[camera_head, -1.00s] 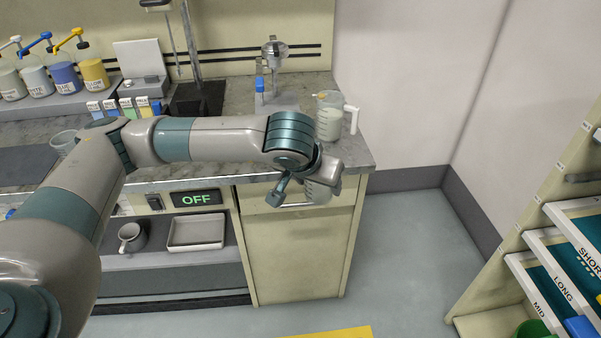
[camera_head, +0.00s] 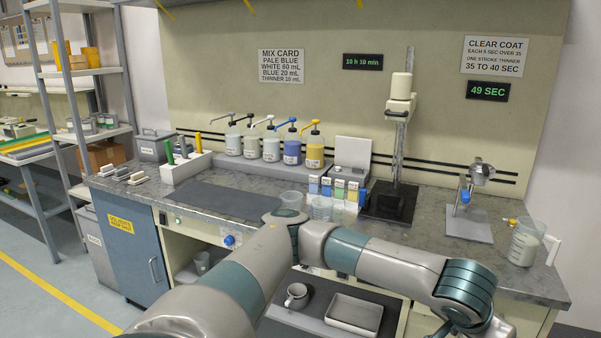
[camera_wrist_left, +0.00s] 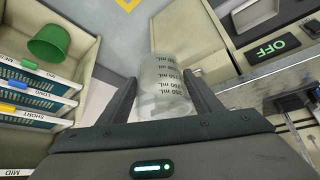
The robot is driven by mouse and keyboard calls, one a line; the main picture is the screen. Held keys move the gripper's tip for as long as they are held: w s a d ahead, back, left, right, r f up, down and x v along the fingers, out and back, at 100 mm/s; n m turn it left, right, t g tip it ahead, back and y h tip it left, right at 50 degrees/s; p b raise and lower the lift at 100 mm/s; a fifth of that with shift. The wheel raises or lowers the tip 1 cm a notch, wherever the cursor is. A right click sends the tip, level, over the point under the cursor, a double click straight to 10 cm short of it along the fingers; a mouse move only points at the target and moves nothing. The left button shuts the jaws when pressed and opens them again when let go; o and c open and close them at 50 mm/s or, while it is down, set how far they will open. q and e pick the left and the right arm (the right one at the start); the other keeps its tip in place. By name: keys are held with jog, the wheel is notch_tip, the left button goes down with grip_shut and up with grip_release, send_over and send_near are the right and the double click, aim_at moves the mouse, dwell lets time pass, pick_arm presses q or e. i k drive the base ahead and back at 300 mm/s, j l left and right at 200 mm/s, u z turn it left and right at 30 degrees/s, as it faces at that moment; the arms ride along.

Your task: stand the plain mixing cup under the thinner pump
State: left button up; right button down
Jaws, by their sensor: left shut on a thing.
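My left gripper (camera_wrist_left: 160,78) is shut on a clear cup (camera_wrist_left: 172,68) with black ml marks. In the wrist view the cup sits between the two fingers, and it looks empty. In the head view my left arm reaches across the front of the bench to the lower right, and its gripper and the held cup are out of frame. Several pump bottles stand at the back of the bench: pale ones (camera_head: 271,147), a blue one (camera_head: 292,150) and a yellow one (camera_head: 314,153). I cannot read which is the thinner pump. My right gripper is not in view.
Clear cups (camera_head: 321,208) stand on the bench near my arm. A jug of pale liquid (camera_head: 524,243) stands at the right end, near a metal stand (camera_head: 470,225). A dark mat (camera_head: 220,200) lies clear on the left. A mixer stand (camera_head: 388,205) is behind my arm.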

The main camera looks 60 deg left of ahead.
aim_at(215, 174)
jog(key=j+u, duration=0.1)
jog(key=u, duration=1.1)
jog(key=i+j, duration=2.15)
jog(key=j, duration=0.15)
